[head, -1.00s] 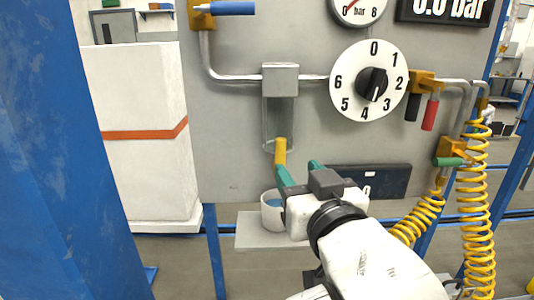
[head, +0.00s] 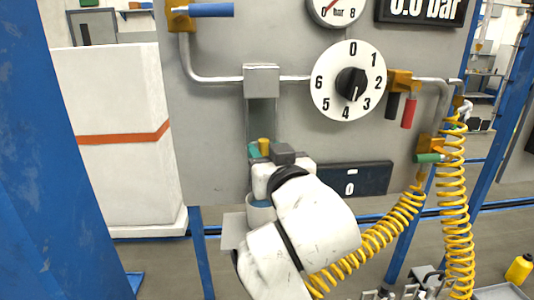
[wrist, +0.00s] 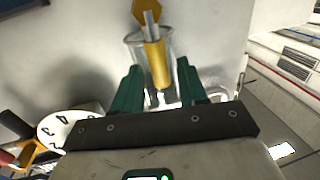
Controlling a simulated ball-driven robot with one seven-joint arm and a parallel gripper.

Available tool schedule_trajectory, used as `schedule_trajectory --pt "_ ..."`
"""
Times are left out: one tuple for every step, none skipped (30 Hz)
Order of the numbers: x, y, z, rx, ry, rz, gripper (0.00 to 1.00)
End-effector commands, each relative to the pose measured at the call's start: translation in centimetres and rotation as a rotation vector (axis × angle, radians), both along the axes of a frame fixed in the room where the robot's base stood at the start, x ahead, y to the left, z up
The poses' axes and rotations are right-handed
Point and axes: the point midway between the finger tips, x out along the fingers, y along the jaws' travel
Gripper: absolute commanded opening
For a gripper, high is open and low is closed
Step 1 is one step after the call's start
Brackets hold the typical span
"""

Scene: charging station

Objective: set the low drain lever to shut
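The yellow drain lever (head: 264,146) shows in the head view as a short stub below the clear bowl (head: 261,115) on the panel, mostly hidden by my gripper. My gripper (wrist: 160,85) is open, a finger on each side of the lever, with narrow gaps showing. In the head view one green fingertip (head: 254,151) is beside the lever's left side.
A white cup (head: 261,212) with blue contents stands below the bowl on a small shelf (head: 233,231), close to my wrist. A dial (head: 347,81), a blue handle (head: 211,10), black and red handles (head: 409,113) and a coiled yellow hose (head: 452,210) are nearby.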

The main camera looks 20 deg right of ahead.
Motion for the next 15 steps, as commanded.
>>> schedule_trajectory --pt "-0.01 0.0 -0.01 0.0 0.0 0.0 0.37" --pt "-0.01 0.0 -0.01 0.0 0.0 0.0 0.34" --pt "-0.02 0.0 -0.01 0.0 0.0 0.0 0.3" --pt "-0.02 0.0 -0.01 0.0 0.0 0.0 0.27" --pt "-0.02 0.0 -0.01 0.0 0.0 0.0 0.24" --pt "-0.02 -0.01 -0.01 0.0 0.0 0.0 0.21" --pt "-0.02 -0.01 -0.01 0.0 0.0 0.0 0.18" --pt "-0.02 -0.01 -0.01 0.0 0.0 0.0 0.15" --pt "-0.02 -0.01 -0.02 0.0 0.0 0.0 0.11" --pt "-0.02 -0.01 -0.01 0.0 0.0 0.0 0.08" --pt "-0.02 -0.01 -0.01 0.0 0.0 0.0 0.05" --pt "-0.03 -0.01 -0.02 0.0 0.0 0.0 0.01" --pt "-0.03 -0.01 -0.02 0.0 0.0 0.0 0.0" --pt "-0.03 0.0 -0.02 0.0 0.0 0.0 0.0" --pt "-0.03 0.0 -0.02 0.0 0.0 0.0 0.0"
